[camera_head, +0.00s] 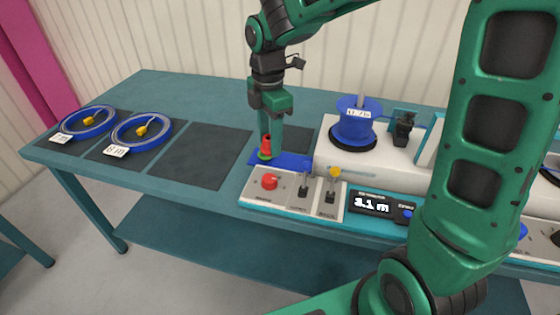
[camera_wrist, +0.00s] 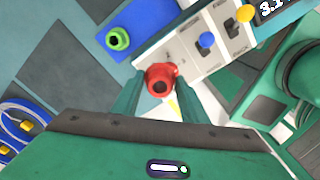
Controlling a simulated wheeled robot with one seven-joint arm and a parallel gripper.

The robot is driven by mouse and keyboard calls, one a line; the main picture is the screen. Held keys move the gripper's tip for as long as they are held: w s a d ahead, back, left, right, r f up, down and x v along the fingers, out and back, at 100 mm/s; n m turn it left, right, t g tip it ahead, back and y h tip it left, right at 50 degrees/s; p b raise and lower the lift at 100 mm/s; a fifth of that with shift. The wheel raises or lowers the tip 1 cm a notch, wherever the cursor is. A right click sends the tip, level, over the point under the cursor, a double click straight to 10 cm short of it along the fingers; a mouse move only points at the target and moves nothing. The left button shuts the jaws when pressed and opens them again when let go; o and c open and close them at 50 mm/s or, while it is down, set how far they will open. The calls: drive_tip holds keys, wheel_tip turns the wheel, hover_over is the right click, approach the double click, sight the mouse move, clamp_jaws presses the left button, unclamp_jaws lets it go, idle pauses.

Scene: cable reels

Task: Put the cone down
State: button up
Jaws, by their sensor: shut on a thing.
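My gripper (camera_head: 268,138) is shut on a red cone (camera_head: 266,143) and points down over the front of the bench. In the wrist view the red cone (camera_wrist: 158,82) sits between the two fingertips (camera_wrist: 157,92), its holed top facing the camera. A green cone (camera_wrist: 118,39) stands on a blue mat (camera_wrist: 133,22), apart from the red one in the wrist view. In the head view the green cone (camera_head: 264,156) shows just below the red cone, mostly covered. The blue mat (camera_head: 293,160) lies behind the switch panel. The red cone's height above the bench is hard to tell.
The panel (camera_head: 257,195) has a red button (camera_head: 269,181) and blue (camera_head: 305,163) and yellow (camera_head: 334,172) levers. A blue reel (camera_head: 357,122) stands on the white machine. Two blue cable coils (camera_head: 88,123) lie on dark mats at left; a bare dark mat (camera_head: 200,157) lies between.

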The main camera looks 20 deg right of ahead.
drive_tip(key=w+d+f, duration=0.1)
drive_tip(key=d+f, duration=0.1)
drive_tip(key=d, duration=0.1)
drive_tip(key=w+d+f, duration=0.2)
drive_tip(key=d+f, duration=0.1)
drive_tip(key=w+d+f, duration=0.2)
drive_tip(key=d, duration=0.2)
drive_tip(key=shift+w+f, duration=0.2)
drive_tip(key=shift+f, duration=2)
drive_tip(key=shift+f, duration=0.1)
drive_tip(key=o, duration=1)
drive_tip(key=shift+o, duration=0.2)
wheel_tip(320, 180, up, 12)
